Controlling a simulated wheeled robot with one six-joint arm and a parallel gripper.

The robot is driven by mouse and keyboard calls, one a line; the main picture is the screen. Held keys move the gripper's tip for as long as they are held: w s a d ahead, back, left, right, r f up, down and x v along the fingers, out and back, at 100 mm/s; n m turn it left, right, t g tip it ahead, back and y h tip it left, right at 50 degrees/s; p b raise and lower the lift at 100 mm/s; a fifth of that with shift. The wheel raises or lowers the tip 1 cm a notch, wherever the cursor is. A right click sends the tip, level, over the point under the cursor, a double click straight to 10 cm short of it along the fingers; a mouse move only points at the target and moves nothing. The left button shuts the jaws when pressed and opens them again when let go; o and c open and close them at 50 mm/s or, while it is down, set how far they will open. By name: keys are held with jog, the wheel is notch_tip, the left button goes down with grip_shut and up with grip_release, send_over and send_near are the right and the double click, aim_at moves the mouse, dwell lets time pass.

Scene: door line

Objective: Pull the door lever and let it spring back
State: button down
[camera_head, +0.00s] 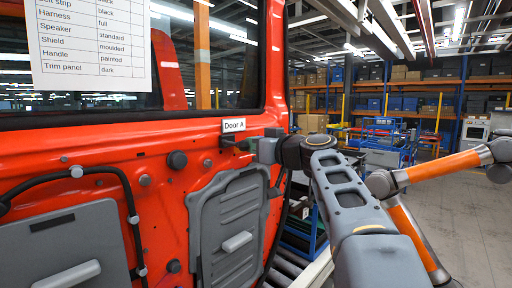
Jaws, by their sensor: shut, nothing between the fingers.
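The orange-red door fills the left half of the head view, with a small white sign "Door A" (234,125) below its window. Just under the sign is a small dark part (232,142), which looks like the door lever. My gripper (246,146) is at the end of my grey arm, close to the door and right beside this dark part. Its fingers are shut, with nothing seen between them. They are small and dark here, so I cannot tell where they end and the lever begins, or whether they touch.
A grey inner panel (230,225) with a light pull handle (237,242) sits lower on the door. Another grey panel (75,245) and a black cable (128,205) are at left. A list sheet (95,45) hangs over the window. Clear floor (480,215) lies at right.

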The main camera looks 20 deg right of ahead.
aim_at(246, 147)
jog(key=shift+s+a+b, duration=0.25)
jog(key=shift+a+b, duration=0.05)
jog(key=shift+a, duration=0.5)
jog(key=shift+s+a+b, duration=0.25)
jog(key=shift+a+b, duration=0.05)
jog(key=shift+a, duration=0.5)
jog(key=shift+d, duration=0.2)
jog(key=shift+s+d+b, duration=0.2)
jog(key=shift+d+b, duration=0.2)
jog(key=shift+d, duration=1)
jog(key=shift+s+d+b, duration=0.15)
jog(key=shift+d+b, duration=0.25)
jog(key=shift+d, duration=1)
jog(key=b+v, duration=0.3)
jog(key=v, duration=0.4)
jog(key=b+v, duration=0.3)
jog(key=v, duration=1)
jog(key=shift+s, duration=0.4)
